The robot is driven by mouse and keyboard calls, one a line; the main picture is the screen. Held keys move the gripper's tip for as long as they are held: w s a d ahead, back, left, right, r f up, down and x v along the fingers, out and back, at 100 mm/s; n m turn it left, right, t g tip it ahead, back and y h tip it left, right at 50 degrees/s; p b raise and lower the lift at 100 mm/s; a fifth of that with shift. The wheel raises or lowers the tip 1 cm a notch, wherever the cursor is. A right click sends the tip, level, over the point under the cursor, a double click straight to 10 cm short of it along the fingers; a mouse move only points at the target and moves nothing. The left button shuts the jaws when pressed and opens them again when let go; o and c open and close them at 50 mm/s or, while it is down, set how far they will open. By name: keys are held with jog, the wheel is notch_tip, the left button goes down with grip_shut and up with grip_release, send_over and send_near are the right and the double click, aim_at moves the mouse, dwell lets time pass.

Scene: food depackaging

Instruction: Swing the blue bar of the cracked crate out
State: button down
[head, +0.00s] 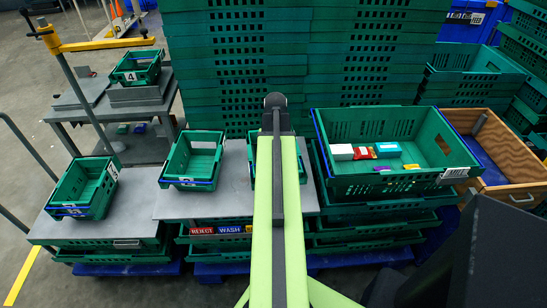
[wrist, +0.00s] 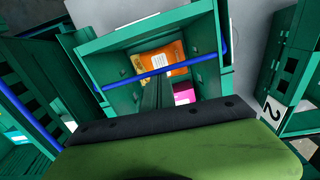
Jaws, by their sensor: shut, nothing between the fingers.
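A small green crate (wrist: 102,66) fills the middle of the wrist view, with a blue bar (wrist: 125,82) running across its opening. An orange package (wrist: 168,54) and a pink item (wrist: 184,93) lie inside. My gripper (wrist: 152,84) is shut, its dark fingers pointing into the crate at the bar. I cannot tell whether they touch the bar. In the head view a small green crate (head: 302,160) on the grey table is mostly hidden behind my arm, and my gripper is hidden there. No crack can be made out.
A crate marked 2 (wrist: 292,52) stands at the right in the wrist view. Small crates (head: 172,160) (head: 68,186) stand on the grey tabletop (head: 135,200) to the left. A large green crate (head: 392,186) with several packages stands at right. Tall crate stacks (head: 210,60) block the back.

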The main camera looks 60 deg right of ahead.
jog(key=shift+a+r, duration=0.1)
jog(key=shift+r, duration=0.05)
jog(key=shift+s+a+r+p, duration=0.35)
jog(key=shift+r+p, duration=0.05)
jog(key=shift+p, duration=0.05)
dwell(0.3)
